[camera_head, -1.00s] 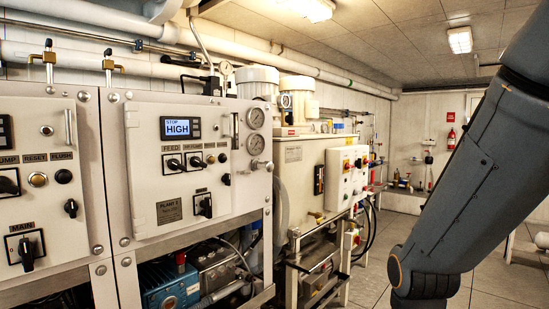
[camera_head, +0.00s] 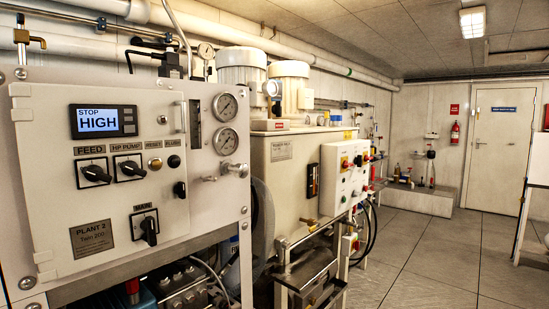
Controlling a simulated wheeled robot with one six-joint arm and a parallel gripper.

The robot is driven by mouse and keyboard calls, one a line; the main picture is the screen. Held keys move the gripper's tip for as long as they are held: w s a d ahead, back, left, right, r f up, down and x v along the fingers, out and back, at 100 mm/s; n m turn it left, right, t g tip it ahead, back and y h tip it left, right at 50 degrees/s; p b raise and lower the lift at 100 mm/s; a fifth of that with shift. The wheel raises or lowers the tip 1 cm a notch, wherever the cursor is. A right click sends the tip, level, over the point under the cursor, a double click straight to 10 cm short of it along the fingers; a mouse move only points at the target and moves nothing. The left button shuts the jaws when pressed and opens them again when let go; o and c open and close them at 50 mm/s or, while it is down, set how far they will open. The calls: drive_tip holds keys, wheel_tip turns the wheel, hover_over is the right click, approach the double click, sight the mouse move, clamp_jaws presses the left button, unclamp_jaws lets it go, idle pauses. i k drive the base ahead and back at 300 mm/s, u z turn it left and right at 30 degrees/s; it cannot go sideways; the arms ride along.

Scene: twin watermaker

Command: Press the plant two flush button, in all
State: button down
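The plant two panel (camera_head: 60,215) fills the left of the head view, with a plate (camera_head: 90,239) reading "PLANT 2 Twin 200". A small black round button (camera_head: 174,161) sits at the right end of the upper control row, under a small label that looks like FLUSH but is hard to read. The reset button (camera_head: 154,164) is just left of it. The display (camera_head: 97,120) reads "STOP HIGH". My gripper and arm are not in view.
Feed (camera_head: 95,174) and HP pump (camera_head: 130,169) switches are left of the buttons; the main switch (camera_head: 146,228) is below. A black knob (camera_head: 180,189), gauges (camera_head: 225,106) and a valve (camera_head: 235,170) lie right. Open floor (camera_head: 430,260) extends at the right.

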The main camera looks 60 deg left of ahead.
sight(174, 161)
drive_tip(key=z, duration=0.2)
drive_tip(key=k, duration=1.55)
drive_tip(key=u, duration=1.55)
drive_tip(key=i, duration=0.5)
drive_tip(key=z, duration=0.05)
